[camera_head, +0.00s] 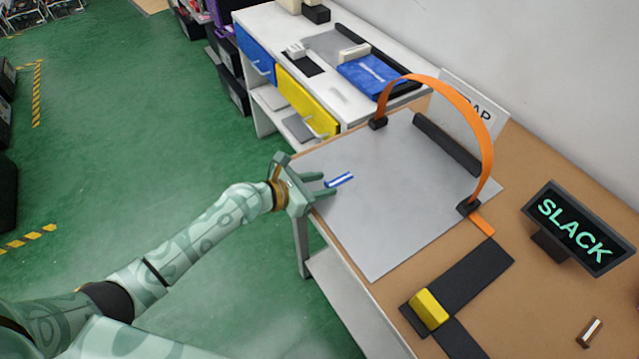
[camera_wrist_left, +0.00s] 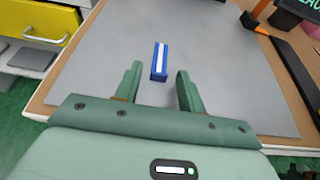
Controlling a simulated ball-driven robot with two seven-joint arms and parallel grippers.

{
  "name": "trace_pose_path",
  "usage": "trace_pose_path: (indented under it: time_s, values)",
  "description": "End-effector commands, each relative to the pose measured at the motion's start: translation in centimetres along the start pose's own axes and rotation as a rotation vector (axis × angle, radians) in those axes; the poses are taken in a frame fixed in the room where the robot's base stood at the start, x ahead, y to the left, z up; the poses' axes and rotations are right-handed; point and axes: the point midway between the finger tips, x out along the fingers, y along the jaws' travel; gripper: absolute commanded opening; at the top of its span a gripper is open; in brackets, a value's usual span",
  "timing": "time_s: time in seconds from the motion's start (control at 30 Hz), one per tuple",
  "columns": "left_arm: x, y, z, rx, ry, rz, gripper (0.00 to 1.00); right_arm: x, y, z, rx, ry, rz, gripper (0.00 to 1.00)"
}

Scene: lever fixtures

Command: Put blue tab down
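The blue tab (camera_head: 339,180) is a small blue block with a white stripe along its top. It appears to lie on the grey sheet (camera_head: 390,235), near the sheet's left edge. In the left wrist view the blue tab (camera_wrist_left: 159,60) points away from me, with its near end between the fingertips. My left gripper (camera_head: 328,185) is open, and its fingers (camera_wrist_left: 159,72) stand apart with a visible gap on each side of the tab. My right gripper is not in view.
An orange strap (camera_head: 455,95) arches over the sheet between two black clamps. A dark bar (camera_head: 447,145) lies at the sheet's back. A yellow block (camera_head: 429,309) on black strips and a SLACK sign (camera_head: 577,228) stand to the right. Much of the sheet is clear.

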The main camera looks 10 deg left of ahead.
Motion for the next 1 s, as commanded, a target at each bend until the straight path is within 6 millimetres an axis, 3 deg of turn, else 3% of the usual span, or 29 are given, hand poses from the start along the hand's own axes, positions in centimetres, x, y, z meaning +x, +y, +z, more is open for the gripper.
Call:
trace_pose_path:
  time_s: [0.4, 0.6, 0.8, 1.0]
  values:
    - [-0.1, 0.0, -0.6, 0.001, 0.002, 0.0, 0.4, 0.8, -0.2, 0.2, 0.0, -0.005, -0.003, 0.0]
    - [-5.5, -0.1, 0.1, 0.004, 0.001, 0.001, 0.4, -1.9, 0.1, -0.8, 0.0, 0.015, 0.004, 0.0]
    - [-11.0, -0.1, -0.2, 0.003, 0.002, -0.001, 0.4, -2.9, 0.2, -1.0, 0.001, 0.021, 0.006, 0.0]
    - [-14.8, -0.1, -0.5, 0.001, 0.002, -0.001, 0.4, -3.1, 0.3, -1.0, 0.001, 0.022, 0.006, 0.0]
